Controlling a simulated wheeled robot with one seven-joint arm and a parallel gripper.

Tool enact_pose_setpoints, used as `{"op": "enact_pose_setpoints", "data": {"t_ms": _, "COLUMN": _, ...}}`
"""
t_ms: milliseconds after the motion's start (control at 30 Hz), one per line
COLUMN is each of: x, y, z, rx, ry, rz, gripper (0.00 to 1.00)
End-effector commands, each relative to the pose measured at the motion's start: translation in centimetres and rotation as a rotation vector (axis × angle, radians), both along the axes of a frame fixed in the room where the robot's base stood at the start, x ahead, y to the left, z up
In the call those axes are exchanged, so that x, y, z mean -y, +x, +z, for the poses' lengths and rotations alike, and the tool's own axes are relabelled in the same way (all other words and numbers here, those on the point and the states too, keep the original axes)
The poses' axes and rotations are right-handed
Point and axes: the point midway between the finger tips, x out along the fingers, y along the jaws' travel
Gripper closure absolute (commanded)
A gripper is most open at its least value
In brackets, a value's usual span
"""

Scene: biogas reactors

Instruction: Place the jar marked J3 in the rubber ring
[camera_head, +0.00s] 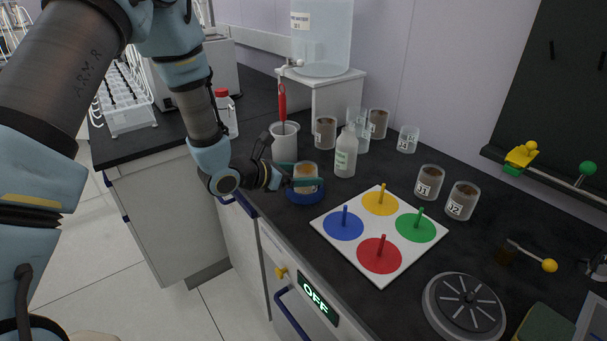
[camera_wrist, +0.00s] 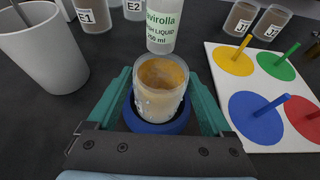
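A glass jar with brown-yellow residue (camera_wrist: 161,88) stands upright in the blue rubber ring (camera_wrist: 159,127), or just over it; I cannot tell if it is fully seated. The jar (camera_head: 305,171) and ring (camera_head: 305,197) also show in the head view, at the bench's front edge. The jar's label is at its left side in the wrist view and is too oblique to read. My gripper (camera_wrist: 160,88) has its teal fingers on both sides of the jar and appears closed on it. In the head view my gripper (camera_head: 305,175) reaches in from the left.
A white beaker (camera_head: 285,143) and a wash bottle (camera_head: 346,152) stand close behind. Jars J1 (camera_head: 429,182) and J2 (camera_head: 461,201) stand to the right, beyond a white board with coloured discs (camera_head: 331,204). Another labelled jar (camera_head: 408,140) stands at the back.

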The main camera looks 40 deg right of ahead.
Motion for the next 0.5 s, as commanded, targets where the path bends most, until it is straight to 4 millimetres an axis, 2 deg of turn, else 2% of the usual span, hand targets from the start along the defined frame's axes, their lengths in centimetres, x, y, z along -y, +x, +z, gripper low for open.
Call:
{"op": "enact_pose_setpoints", "data": {"t_ms": 33, "x": -0.01, "y": -0.01, "z": 0.01, "rx": 0.0, "ry": 0.0, "rz": 0.0, "gripper": 0.09}}
{"op": "enact_pose_setpoints", "data": {"t_ms": 133, "x": 0.01, "y": -0.01, "z": 0.02, "rx": 0.0, "ry": 0.0, "rz": 0.0, "gripper": 0.0}}
{"op": "enact_pose_setpoints", "data": {"t_ms": 500, "x": -0.35, "y": 0.08, "z": 0.47, "rx": 0.0, "ry": 0.0, "rz": 0.001, "gripper": 0.0}}
